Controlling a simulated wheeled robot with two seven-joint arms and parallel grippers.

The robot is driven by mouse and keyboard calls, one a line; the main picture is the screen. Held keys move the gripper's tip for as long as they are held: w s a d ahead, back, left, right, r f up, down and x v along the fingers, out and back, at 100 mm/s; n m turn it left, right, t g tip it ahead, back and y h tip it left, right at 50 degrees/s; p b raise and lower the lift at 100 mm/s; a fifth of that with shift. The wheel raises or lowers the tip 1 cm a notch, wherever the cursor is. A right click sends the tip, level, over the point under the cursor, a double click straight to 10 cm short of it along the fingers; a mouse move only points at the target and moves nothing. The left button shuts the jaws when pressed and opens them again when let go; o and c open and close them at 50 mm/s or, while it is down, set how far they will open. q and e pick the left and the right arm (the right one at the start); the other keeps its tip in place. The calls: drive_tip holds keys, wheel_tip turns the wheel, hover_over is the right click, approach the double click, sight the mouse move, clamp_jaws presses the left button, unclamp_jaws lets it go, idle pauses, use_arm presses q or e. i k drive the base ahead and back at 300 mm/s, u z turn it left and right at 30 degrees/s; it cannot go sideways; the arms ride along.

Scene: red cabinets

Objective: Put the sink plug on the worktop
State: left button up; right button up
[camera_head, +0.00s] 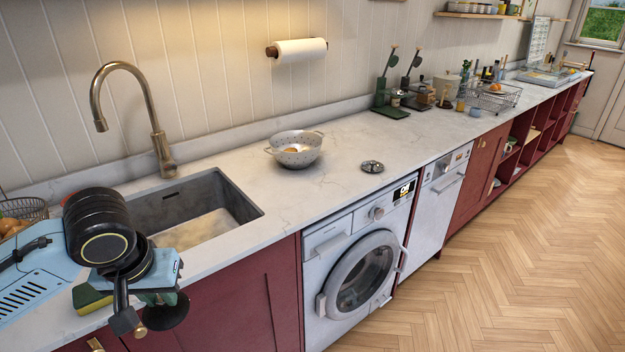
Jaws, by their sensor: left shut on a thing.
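My left gripper (146,303) hangs at the lower left, in front of the sink's near edge and over the front edge of the worktop (325,180). It is shut on a dark round disc, which looks like the sink plug (168,312). The plug is tilted and partly hidden by the gripper. It is apart from the worktop surface, in front of the red cabinet door. The sink (200,205) shows an empty-looking basin, its left part hidden by my arm. My right gripper is not in view.
A speckled colander (296,148) and a small round metal item (372,167) stand on the worktop right of the sink. Worktop between sink and colander is clear. A brass tap (158,130) rises behind the sink. A yellow-green sponge (90,299) lies left of the gripper.

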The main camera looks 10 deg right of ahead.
sight(335, 171)
drive_tip(key=z, duration=0.6)
drive_tip(key=i, duration=0.4)
drive_tip(key=z, duration=0.4)
